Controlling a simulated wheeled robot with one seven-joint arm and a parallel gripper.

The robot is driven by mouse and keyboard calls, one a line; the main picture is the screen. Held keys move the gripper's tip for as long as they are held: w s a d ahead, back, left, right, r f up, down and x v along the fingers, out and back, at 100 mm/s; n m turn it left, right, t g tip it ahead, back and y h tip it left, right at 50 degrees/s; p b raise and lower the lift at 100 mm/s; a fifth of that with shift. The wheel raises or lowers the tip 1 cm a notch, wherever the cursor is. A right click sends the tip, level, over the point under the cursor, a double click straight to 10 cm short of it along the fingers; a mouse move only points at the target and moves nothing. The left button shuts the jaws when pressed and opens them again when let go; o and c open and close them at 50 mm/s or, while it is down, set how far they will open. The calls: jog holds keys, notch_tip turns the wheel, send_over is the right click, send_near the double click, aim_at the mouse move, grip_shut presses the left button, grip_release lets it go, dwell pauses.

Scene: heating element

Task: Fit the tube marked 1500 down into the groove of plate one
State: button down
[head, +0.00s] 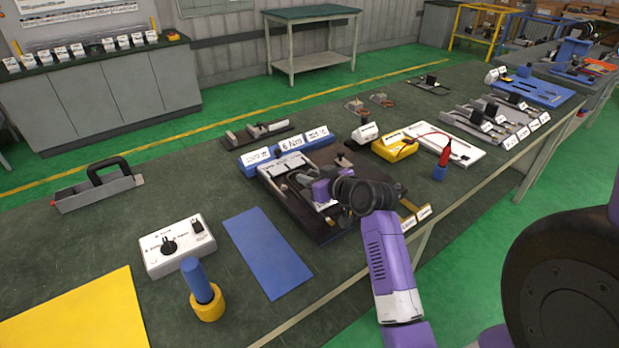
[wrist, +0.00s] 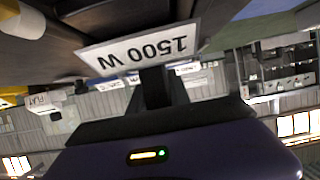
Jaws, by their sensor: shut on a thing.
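My gripper (head: 322,190) is low over a dark board (head: 318,234) near the middle of the bench. In the wrist view its dark fingers (wrist: 155,88) are shut beside a white tag marked 1500 W (wrist: 145,45), upside down in the picture. The tube itself is mostly hidden by the gripper and arm, so I cannot tell whether it touches a groove. Pale metal parts (head: 284,170) lie on the board's left half; I cannot tell which is plate one.
Blue labelled blocks (head: 258,160) stand behind the board. A blue mat (head: 266,252), a white control box (head: 176,246) and a blue-handled tool in a yellow stand (head: 203,290) are to its left. A yellow case (head: 394,147) and red-topped tool (head: 443,158) are to its right.

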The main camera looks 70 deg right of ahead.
jog(key=shift+f, duration=0.1)
jog(key=c, duration=1.6)
grip_release()
jog(key=shift+f, duration=0.15)
jog(key=shift+c, duration=0.2)
jog(key=o, duration=0.4)
jog(key=shift+o, duration=0.2)
jog(key=shift+r, duration=0.35)
jog(key=v, duration=1.1)
jog(key=shift+s+f+b, duration=0.1)
jog(key=shift+f+b, duration=0.05)
jog(key=shift+b, duration=0.15)
jog(key=shift+s+a, duration=0.25)
jog(key=shift+s, duration=0.1)
